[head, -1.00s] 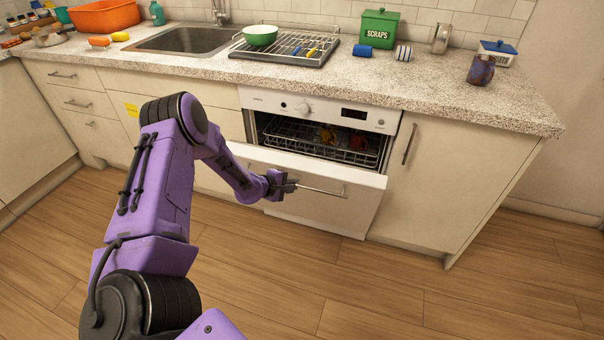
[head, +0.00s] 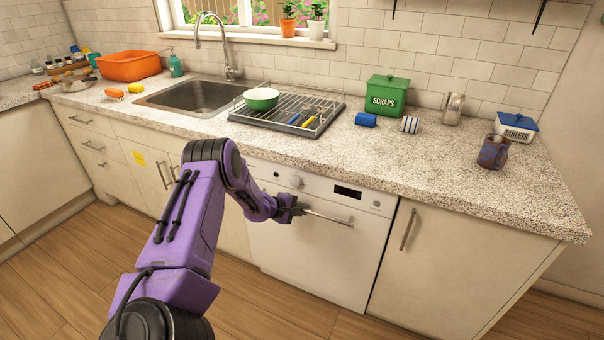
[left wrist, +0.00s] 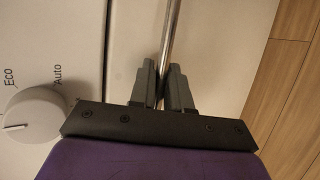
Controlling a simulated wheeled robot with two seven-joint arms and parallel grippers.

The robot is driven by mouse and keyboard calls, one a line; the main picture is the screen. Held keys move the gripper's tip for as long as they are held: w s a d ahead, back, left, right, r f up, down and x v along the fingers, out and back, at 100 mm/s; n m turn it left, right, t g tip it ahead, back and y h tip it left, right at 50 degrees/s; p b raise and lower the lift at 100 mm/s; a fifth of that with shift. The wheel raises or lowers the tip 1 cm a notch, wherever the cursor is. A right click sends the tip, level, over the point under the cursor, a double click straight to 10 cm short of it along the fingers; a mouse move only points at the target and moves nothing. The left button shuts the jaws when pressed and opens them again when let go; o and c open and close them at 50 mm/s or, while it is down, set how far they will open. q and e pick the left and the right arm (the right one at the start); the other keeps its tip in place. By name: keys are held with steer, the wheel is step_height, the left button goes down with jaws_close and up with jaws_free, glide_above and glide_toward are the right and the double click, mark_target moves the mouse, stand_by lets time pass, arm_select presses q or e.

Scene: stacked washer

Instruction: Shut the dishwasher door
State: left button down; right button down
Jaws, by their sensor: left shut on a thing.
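The white dishwasher door (head: 320,260) stands upright, and it looks flush with the cabinet front in the head view. No gap or inner rack shows. A metal bar handle (head: 328,218) runs across the upper part of the door. My left gripper (head: 300,211) is shut on this handle near its left end. In the left wrist view, the two grey fingers of the left gripper (left wrist: 162,88) close around the handle (left wrist: 173,35), with the white door surface behind. The control dial (left wrist: 35,113) is beside the gripper there. My right gripper is not in view.
The stone counter (head: 430,170) overhangs the dishwasher. A drying rack (head: 285,118) with a green bowl (head: 261,98) stands above it, left of a green scraps bin (head: 388,95). Cabinets flank the dishwasher. The wooden floor (head: 60,285) is clear.

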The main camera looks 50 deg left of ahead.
arm_select(q)
steer(key=shift+w+a+r, duration=0.1)
steer(key=shift+w+r, duration=0.3)
steer(key=c, duration=1.2)
jaws_free()
steer(key=shift+o, duration=0.2)
steer(key=shift+w+r, duration=0.1)
steer(key=shift+r, duration=0.15)
steer(key=shift+s+a+r+p, duration=0.1)
steer(key=shift+s+r+p, duration=0.1)
steer(key=shift+s+p, duration=0.15)
steer(key=s+d+f+p+v, duration=0.1)
steer(key=v, duration=0.8)
steer(key=shift+s+a+p, duration=0.25)
steer(key=shift+a+p, duration=0.15)
steer(key=shift+a, duration=0.05)
